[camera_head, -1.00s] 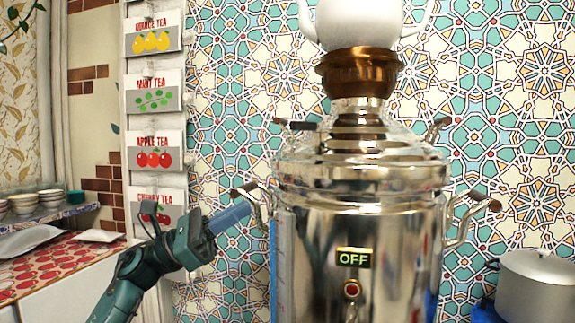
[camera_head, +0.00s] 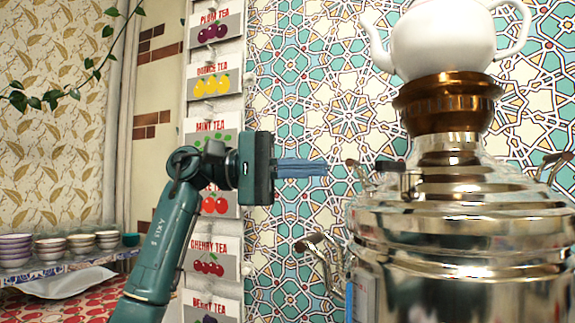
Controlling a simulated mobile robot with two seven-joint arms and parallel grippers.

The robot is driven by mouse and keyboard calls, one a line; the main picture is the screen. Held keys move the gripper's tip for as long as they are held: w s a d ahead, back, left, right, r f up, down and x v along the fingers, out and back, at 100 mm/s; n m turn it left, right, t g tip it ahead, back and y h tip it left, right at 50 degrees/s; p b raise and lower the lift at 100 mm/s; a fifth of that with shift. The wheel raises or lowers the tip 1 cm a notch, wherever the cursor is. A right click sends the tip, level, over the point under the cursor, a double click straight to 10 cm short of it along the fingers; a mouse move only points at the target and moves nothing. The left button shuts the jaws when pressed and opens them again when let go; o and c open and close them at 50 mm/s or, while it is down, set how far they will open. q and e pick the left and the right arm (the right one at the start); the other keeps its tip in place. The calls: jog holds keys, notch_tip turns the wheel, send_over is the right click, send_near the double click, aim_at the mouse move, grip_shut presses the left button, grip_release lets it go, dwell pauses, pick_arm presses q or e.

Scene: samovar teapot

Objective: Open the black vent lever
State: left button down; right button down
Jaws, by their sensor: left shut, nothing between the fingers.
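The silver samovar (camera_head: 470,240) stands at the right. A short black lever (camera_head: 390,166) juts out to the left from its upper part, below the brown-gold collar. This looks like the vent lever. My left gripper (camera_head: 325,168) points right, its blue fingers shut and empty. In the picture its fingertips are at about the lever's height, a short gap to the left of it. I cannot tell the gap in depth. My right gripper is not in view.
A white teapot (camera_head: 440,38) sits on the brown-gold collar (camera_head: 445,100) above the lever. A curved samovar handle (camera_head: 318,245) sticks out below my fingers. Tea cards hang behind my arm. Stacked bowls (camera_head: 52,246) stand on a shelf at the left.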

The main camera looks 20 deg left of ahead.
aim_at(401, 168)
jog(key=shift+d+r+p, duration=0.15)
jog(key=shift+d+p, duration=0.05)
jog(key=shift+p, duration=0.15)
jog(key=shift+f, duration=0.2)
pick_arm(q)
jog(key=d, duration=0.7)
jog(key=shift+s+d, duration=0.2)
jog(key=shift+s, duration=0.25)
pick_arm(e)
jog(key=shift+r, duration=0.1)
pick_arm(q)
jog(key=shift+t, duration=0.3)
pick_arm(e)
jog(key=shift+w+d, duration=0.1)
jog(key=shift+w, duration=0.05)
